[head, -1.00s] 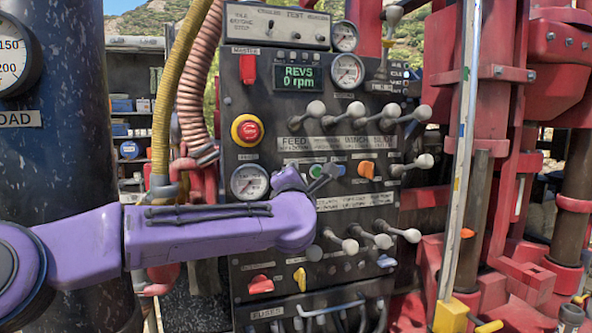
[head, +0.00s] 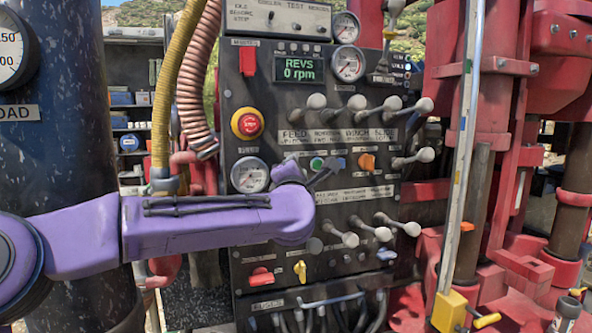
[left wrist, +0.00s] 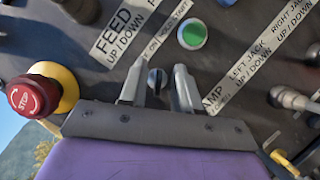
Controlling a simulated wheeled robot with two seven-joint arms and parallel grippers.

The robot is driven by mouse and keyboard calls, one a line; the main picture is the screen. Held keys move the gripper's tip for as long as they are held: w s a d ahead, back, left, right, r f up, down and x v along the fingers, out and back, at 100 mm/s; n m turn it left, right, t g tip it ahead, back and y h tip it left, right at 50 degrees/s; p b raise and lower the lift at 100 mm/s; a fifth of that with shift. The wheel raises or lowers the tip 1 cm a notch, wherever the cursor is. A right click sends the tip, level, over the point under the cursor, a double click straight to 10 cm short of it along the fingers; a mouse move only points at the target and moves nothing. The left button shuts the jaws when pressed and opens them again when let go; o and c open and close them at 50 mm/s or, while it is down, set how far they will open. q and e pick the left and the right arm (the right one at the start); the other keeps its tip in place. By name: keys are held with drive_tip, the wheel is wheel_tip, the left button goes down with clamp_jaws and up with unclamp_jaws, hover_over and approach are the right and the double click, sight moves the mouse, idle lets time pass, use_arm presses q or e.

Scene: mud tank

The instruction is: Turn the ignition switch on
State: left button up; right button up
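My left gripper (head: 328,173) is at the middle of the dark control panel (head: 235,210), coming in from the left on a purple arm. In the left wrist view the gripper (left wrist: 158,85) has its two grey fingers apart. A small dark round knob (left wrist: 156,80), which looks like the ignition switch, shows between them with a gap to each finger. I cannot tell how deep the fingers reach around it. In the head view the knob is not clearly seen behind the gripper. A green button (head: 316,163) is close by and also shows in the left wrist view (left wrist: 192,34). My right gripper is not in view.
A red stop button on yellow (head: 247,124) is left of the gripper, and an orange knob (head: 367,162) to its right. Several grey-knobbed levers stick out above and below. A display (head: 298,68) reads REVS 0 rpm. Hoses (head: 170,90) hang at the left.

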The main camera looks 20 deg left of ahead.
use_arm(q)
drive_tip(key=b+v, duration=0.4)
drive_tip(key=v, duration=0.6)
drive_tip(key=shift+b, duration=0.3)
drive_tip(key=shift+s, duration=0.15)
